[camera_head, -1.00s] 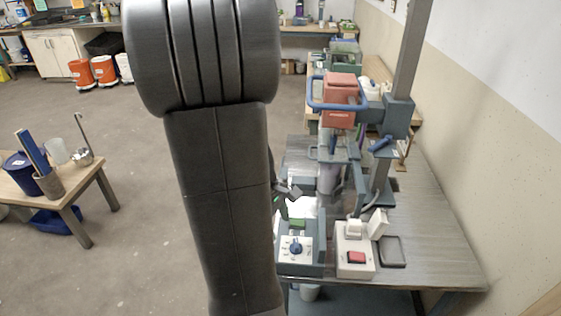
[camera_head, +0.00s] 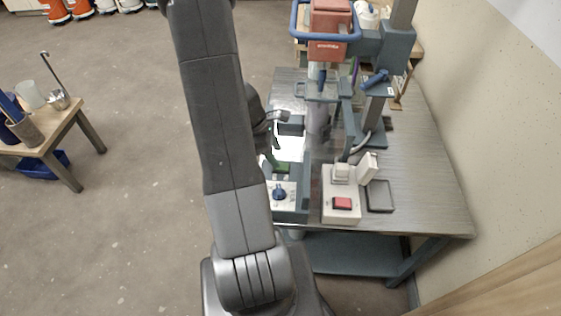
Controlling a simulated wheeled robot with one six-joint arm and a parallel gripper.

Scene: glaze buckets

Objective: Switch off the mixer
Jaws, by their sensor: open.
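The mixer (camera_head: 331,22) has an orange-red head with a blue loop handle and hangs on a grey stand above the metal-topped table. A white box with a red switch (camera_head: 342,203) stands near the table's front edge, with a pale raised flap (camera_head: 367,169) behind it. Left of it is a control box with a blue knob (camera_head: 279,193) on a white face and a green part (camera_head: 282,168) behind. My gripper (camera_head: 275,139) is open and seems empty, left of and behind the knob box. My arm partly hides it. Whether it touches anything I cannot tell.
A shallow dark tray (camera_head: 380,197) lies right of the white box. The table (camera_head: 425,190) is bare on its right side, beside the wall. The floor between is clear.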

